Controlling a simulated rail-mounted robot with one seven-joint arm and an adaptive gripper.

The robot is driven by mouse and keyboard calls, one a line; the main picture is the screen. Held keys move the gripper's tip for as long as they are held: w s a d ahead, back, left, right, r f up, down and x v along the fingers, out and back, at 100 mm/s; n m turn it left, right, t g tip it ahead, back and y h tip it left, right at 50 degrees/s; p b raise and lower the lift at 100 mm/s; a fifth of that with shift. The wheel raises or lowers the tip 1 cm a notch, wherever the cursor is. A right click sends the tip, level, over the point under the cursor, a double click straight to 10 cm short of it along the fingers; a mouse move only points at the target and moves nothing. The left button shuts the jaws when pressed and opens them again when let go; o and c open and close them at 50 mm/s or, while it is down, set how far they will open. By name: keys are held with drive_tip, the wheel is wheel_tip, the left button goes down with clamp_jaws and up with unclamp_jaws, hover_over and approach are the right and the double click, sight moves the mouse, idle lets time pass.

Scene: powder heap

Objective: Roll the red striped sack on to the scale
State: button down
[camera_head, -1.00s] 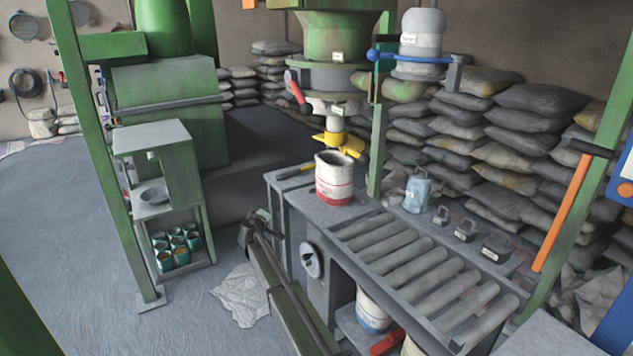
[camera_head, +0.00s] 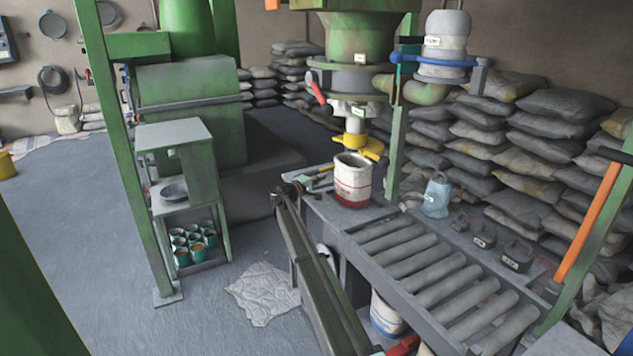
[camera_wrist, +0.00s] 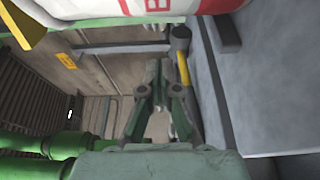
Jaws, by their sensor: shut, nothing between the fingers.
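The white sack with red stripes (camera_head: 352,180) stands upright, open at the top, on the bench under the yellow spout, at the left end of the rollers (camera_head: 430,260). Part of it fills the top of the wrist view (camera_wrist: 150,8). My gripper (camera_wrist: 158,75) is shut and empty in the wrist view, apart from the sack in that picture. In the head view my arm's end is beside the bench's left end, left of the sack; its fingers are hard to make out there. I cannot tell which surface is the scale.
A yellow-handled hammer (camera_wrist: 181,45) lies near the sack. A small blue-grey bag (camera_head: 437,196) and black weights (camera_head: 483,238) stand behind the rollers. An orange-handled lever (camera_head: 590,220) rises at the right. The rollers are clear. A crumpled sheet (camera_head: 263,293) lies on the floor.

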drive_tip(key=x, duration=0.5)
drive_tip(key=shift+w+d, duration=0.15)
drive_tip(key=shift+w, duration=0.05)
drive_tip(key=shift+s+d, duration=0.55)
drive_tip(key=shift+s, duration=0.3)
drive_tip(key=shift+s+d, duration=0.5)
drive_tip(key=shift+s, duration=0.35)
